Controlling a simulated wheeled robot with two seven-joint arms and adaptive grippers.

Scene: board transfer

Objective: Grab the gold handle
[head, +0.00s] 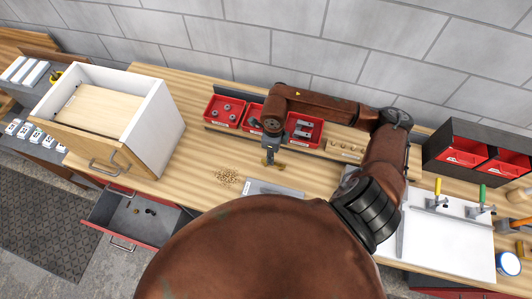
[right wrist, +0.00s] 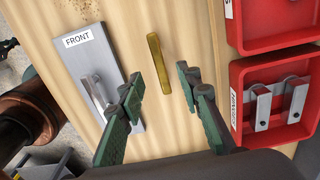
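The gold handle (right wrist: 158,58) is a slim gold bar on the bare wood of the bench in the right wrist view. In the head view, a small gold patch (head: 268,161) shows at the tip of my right gripper (head: 271,153). In the right wrist view my right gripper (right wrist: 162,82) is open, with its two green fingers apart. The near end of the bar lies between the fingertips, closer to the left one. I see no contact, and the height gap is hard to judge. My left gripper is not in view.
A grey plate marked FRONT (right wrist: 88,62) with a silver handle lies left of the bar. Red bins (right wrist: 270,105) with metal parts stand close on the right. In the head view a white-sided wooden box (head: 150,120) stands left, near scattered small pellets (head: 227,176).

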